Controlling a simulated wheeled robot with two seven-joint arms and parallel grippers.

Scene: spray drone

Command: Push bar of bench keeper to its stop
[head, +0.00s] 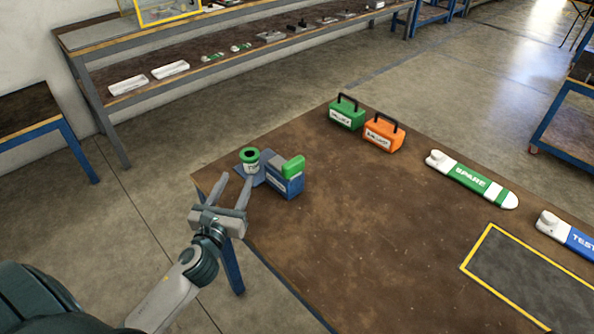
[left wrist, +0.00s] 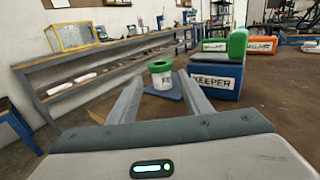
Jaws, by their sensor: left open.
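The bench keeper (head: 283,184) is a blue box with a white label on the table's near left corner. Its label reads KEEPER in the left wrist view (left wrist: 215,80). A green bar (head: 294,166) sits on top of it, towards the right side, and it also shows in the left wrist view (left wrist: 237,45). My left gripper (head: 236,178) is open and empty at the table's left edge, short of the keeper and to its left. Its two fingers point towards a green-rimmed white cup (left wrist: 160,76) beside the keeper. My right gripper is not in view.
The green-rimmed cup (head: 250,160) stands on a blue plate left of the keeper. Green (head: 347,112) and orange (head: 384,133) cases stand farther back. A green-white SPARE pack (head: 471,180) lies right. The table middle (head: 350,220) is clear.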

